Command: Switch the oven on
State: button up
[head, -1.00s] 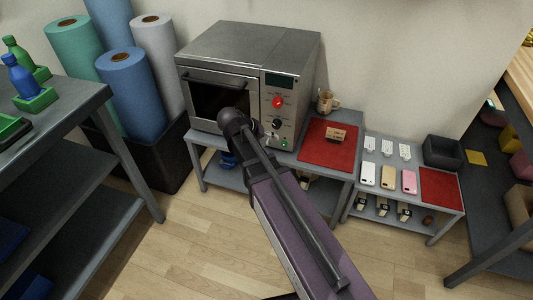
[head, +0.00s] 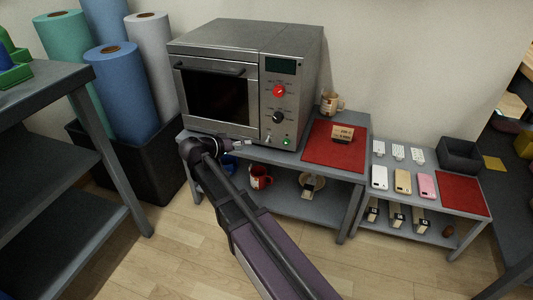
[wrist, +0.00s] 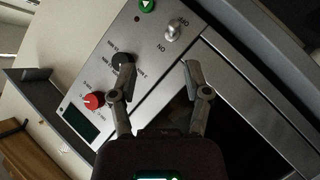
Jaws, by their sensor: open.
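The steel oven (head: 215,85) stands on a grey table against the wall, its door shut. Its right-hand panel has a dark display (head: 281,65), a red knob (head: 279,91), a black knob (head: 278,117), a small metal toggle switch (wrist: 173,30) and a green button (head: 287,141). In the wrist view the toggle has OFF and ON labels beside it; I cannot tell which way its lever leans. My gripper (wrist: 160,73) is open and empty, facing the panel, with the toggle beyond the fingertips and apart from them. The black knob (wrist: 122,62) shows near the left fingertip.
A red mat (head: 322,150) with a small card sign lies right of the oven, a patterned mug (head: 331,102) behind it. A red mug (head: 261,177) is on the shelf below. A low phone stand (head: 450,205) is at right, a dark shelf unit (head: 60,160) at left.

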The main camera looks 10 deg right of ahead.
aim_at(266, 140)
jog(key=shift+w+a+f+t+h+b, duration=0.2)
jog(key=shift+w+a+f+b, duration=0.1)
jog(key=shift+a+f+b, duration=0.2)
jog(key=shift+w+a+f+t+h+b, duration=0.25)
jog(key=shift+a+f+b, duration=0.15)
jog(key=shift+a+b, duration=0.1)
jog(key=shift+d, duration=0.15)
jog(key=b+x, duration=0.4)
jog(key=x, duration=0.9)
jog(key=shift+w+d+f, duration=0.15)
jog(key=shift+d+f, duration=0.05)
jog(key=shift+f, duration=0.05)
jog(key=shift+c, duration=0.2)
grip_shut()
